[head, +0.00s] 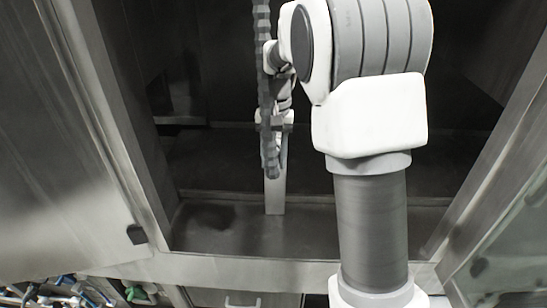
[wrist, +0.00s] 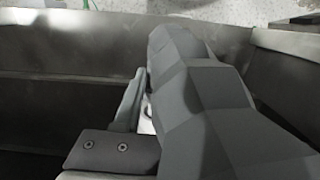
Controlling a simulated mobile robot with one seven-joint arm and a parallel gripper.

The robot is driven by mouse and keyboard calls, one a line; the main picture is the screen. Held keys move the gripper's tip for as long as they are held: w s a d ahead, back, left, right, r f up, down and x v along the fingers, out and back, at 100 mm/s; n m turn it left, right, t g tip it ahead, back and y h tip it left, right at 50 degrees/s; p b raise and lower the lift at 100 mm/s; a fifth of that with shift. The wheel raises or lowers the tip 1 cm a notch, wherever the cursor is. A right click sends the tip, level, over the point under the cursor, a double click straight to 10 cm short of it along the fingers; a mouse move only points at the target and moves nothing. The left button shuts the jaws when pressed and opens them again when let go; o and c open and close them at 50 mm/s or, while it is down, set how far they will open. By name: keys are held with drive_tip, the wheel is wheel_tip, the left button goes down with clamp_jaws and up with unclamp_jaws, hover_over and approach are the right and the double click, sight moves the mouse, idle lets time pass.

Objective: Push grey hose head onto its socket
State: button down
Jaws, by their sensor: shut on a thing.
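The grey hose (head: 264,60) runs up and down through the middle of the head view as a ribbed, segmented tube. Its lower end is near the top of an upright light-grey post (head: 275,192). My gripper (head: 279,112) is at the hose and partly hidden by it and by my arm. In the wrist view, the faceted grey hose (wrist: 205,100) fills the middle and right, with a gripper finger (wrist: 128,98) along its left side. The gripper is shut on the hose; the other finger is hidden. I cannot make out the socket or whether the hose head touches it.
A steel washer cabinet surrounds the arm, with an open door panel (head: 55,130) at left and a frame (head: 500,150) at right. The cabinet floor (head: 215,222) is bare around the post. Coloured small items (head: 75,288) lie at the bottom left.

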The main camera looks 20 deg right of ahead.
drive_tip(key=shift+w+d+p, duration=0.25)
drive_tip(key=shift+w+p, duration=0.2)
drive_tip(key=shift+w, duration=0.35)
idle(0.4)
drive_tip(key=shift+c, duration=2)
unclamp_jaws()
drive_tip(key=shift+s, duration=0.1)
drive_tip(key=s+a+b, duration=0.3)
drive_tip(key=s, duration=0.7)
drive_tip(key=shift+s+a, duration=0.2)
